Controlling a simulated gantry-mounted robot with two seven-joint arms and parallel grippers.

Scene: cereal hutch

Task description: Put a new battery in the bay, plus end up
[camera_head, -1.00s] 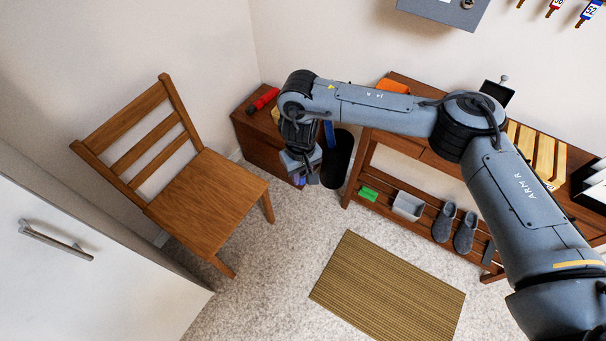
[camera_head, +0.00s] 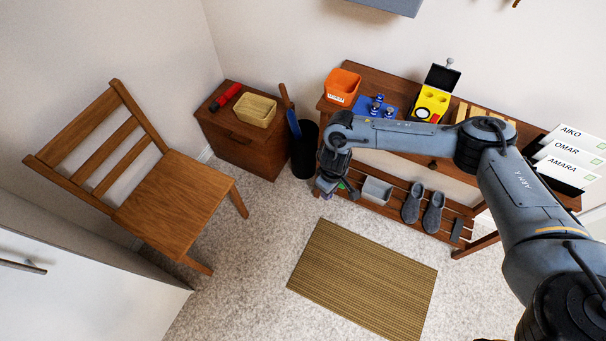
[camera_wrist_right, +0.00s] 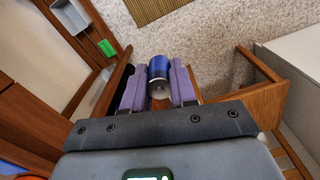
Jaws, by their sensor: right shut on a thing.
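My right gripper (camera_head: 327,191) hangs in front of the left end of the bench, below its top. In the right wrist view its purple fingers (camera_wrist_right: 160,90) are shut on a blue battery (camera_wrist_right: 159,69) with a silver end facing the camera. I cannot tell which end is plus. The yellow battery box (camera_head: 431,103) stands on the bench with its black lid (camera_head: 442,77) raised and round openings on top. Several blue batteries (camera_head: 377,102) stand on a blue mat (camera_head: 364,106) left of it. My left gripper is not in view.
An orange bin (camera_head: 342,86) sits at the bench's left end. A small cabinet (camera_head: 238,143) holds a woven basket (camera_head: 254,110) and a red flashlight (camera_head: 227,96). A black bin (camera_head: 304,152) stands between. Labelled boxes (camera_head: 567,160) are at right. The floor mat (camera_head: 363,278) is clear.

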